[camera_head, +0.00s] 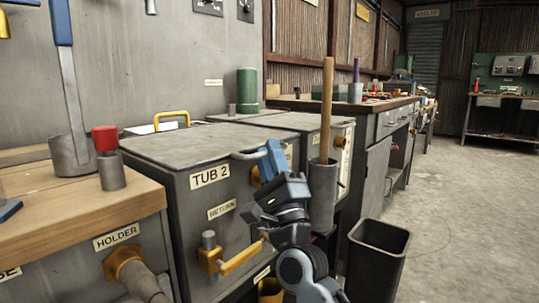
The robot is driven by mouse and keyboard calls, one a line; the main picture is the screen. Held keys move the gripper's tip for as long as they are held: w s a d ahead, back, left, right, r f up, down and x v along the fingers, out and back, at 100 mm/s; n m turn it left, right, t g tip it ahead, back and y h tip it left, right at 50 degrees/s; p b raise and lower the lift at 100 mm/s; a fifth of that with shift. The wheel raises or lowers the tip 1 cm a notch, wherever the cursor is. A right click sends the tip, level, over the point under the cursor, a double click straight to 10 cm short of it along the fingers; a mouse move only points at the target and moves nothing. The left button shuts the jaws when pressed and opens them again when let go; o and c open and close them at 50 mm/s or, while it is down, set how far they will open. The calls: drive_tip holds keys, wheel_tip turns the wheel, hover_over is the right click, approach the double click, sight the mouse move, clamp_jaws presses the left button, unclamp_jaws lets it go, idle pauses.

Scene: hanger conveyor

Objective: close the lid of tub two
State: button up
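Tub two (203,205) is a grey metal box with a "TUB 2" label on its front. Its grey lid (205,143) lies flat across the top, and no gap shows along the front edge. A light grey bar handle (248,154) sticks out at the lid's front right. My gripper (268,160), with blue fingers, is in front of the tub's right front corner, just beside and below that handle. I cannot tell whether it touches the handle or the tub. The space between the fingers is hidden, and no held object shows.
A yellow-handled latch (240,257) sits on the tub's front. A cylinder with a wooden rod (326,110) stands close right of my gripper. A wooden bench (75,215) is at left, a dark bin (376,258) at right. Open floor lies further right.

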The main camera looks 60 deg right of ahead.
drive_tip(key=v, duration=0.7)
drive_tip(key=shift+f, duration=0.15)
drive_tip(key=shift+s+a, duration=0.1)
idle(0.3)
drive_tip(key=s+a+f+n+t+y, duration=0.1)
drive_tip(key=s+a+f+n+y, duration=0.2)
drive_tip(key=a+f+n+y, duration=0.55)
drive_tip(key=s+a+f+n+y, duration=0.3)
drive_tip(key=a+f+n+y, duration=0.25)
drive_tip(key=n, duration=0.55)
drive_tip(key=s+a+f+n+g+y, duration=0.5)
drive_tip(key=s+a+f+n, duration=0.1)
drive_tip(key=s+a+n, duration=0.6)
wheel_tip(320, 180, up, 30)
drive_tip(key=s+p, duration=0.1)
drive_tip(key=p, duration=2.9)
drive_tip(key=shift+d+r+g+p, duration=0.2)
drive_tip(key=shift+d+g+p, duration=0.1)
drive_tip(key=shift+d+p, duration=0.1)
